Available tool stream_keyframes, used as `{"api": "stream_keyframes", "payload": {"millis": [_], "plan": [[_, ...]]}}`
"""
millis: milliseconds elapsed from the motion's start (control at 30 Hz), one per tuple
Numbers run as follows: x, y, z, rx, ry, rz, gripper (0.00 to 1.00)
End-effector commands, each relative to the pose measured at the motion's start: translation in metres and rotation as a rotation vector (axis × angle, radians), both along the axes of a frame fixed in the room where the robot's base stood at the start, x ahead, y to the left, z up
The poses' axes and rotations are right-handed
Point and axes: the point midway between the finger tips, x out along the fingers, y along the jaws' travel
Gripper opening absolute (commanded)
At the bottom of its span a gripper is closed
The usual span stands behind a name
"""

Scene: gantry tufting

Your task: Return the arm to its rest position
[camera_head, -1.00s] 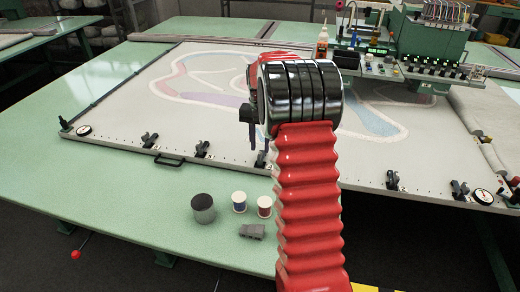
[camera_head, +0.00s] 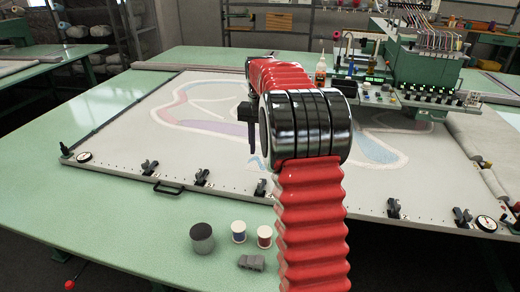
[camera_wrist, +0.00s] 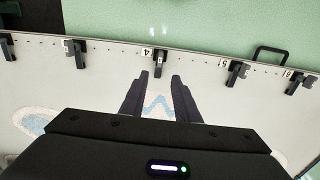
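My red, ribbed arm is bent up in front of the body camera, with its black joint at the bend. My gripper (camera_wrist: 160,75) is open in the wrist view, with two dark fingers apart and nothing between them. It hangs above the pale cloth frame (camera_wrist: 100,75), with a numbered clamp (camera_wrist: 158,62) just beyond the fingertips. In the head view a dark part of the gripper (camera_head: 252,130) shows left of the bend; the arm hides much of the rest, and its fingertips are hard to make out there.
The framed cloth (camera_head: 130,130) covers most of the green table, with clamps along its front edge. A grey canister (camera_head: 202,238), two thread spools (camera_head: 238,231) and a small grey block (camera_head: 251,263) stand in front. A green tufting machine (camera_head: 420,65) stands at the back right.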

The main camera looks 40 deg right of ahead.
Motion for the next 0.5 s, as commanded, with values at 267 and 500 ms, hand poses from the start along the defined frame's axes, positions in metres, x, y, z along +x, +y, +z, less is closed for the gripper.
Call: {"api": "stream_keyframes", "payload": {"millis": [267,500], "plan": [[0.0000,0.0000,-0.0005,0.000,0.000,0.000,0.29],[0.0048,-0.0025,-0.0061,-0.011,-0.020,0.055,0.29]]}}
